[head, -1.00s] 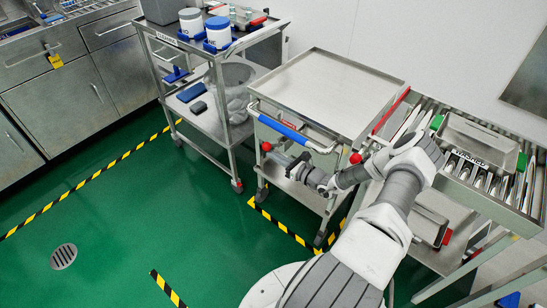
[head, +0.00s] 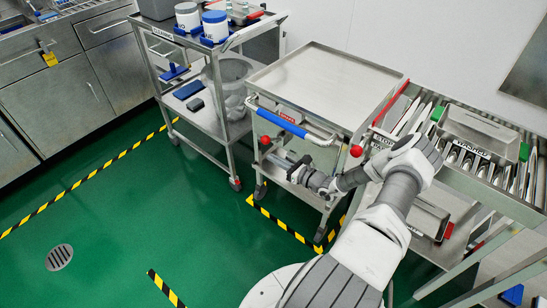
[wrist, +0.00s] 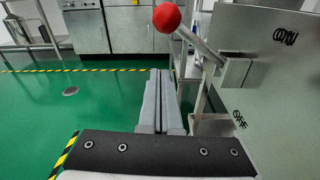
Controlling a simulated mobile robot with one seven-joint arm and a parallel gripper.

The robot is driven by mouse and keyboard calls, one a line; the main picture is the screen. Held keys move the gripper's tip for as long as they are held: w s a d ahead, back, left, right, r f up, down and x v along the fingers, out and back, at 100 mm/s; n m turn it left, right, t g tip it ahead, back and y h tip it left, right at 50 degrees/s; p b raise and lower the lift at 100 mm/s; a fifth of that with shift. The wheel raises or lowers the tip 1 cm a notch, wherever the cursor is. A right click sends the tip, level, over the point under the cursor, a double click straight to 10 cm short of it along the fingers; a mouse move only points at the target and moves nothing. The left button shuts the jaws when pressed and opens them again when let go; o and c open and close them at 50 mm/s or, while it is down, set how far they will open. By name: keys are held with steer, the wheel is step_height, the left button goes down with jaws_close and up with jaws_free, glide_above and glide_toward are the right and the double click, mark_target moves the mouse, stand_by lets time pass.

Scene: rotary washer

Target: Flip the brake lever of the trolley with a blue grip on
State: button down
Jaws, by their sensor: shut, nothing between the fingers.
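The trolley (head: 320,80) with the blue grip (head: 282,122) on its handle stands in the middle of the head view. A red ball (head: 265,141) shows at its left front and another red ball (head: 356,151) at its right front. In the wrist view a lever with a red ball (wrist: 167,17) slants up and left from a metal bracket (wrist: 232,72). An ON mark (wrist: 285,37) is above the bracket and an OFF mark (wrist: 240,119) below. My gripper (wrist: 158,73) is shut and empty, below the ball and apart from it. In the head view it points left, across the trolley's front.
Another trolley (head: 215,115) with jars (head: 215,26) stands to the left. A roller conveyor (head: 470,165) with metal trays is to the right. Steel cabinets (head: 60,100) line the far left. The green floor (head: 110,215) in front is clear.

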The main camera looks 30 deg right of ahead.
steer(key=p+v, duration=0.2)
steer(key=v, duration=0.8)
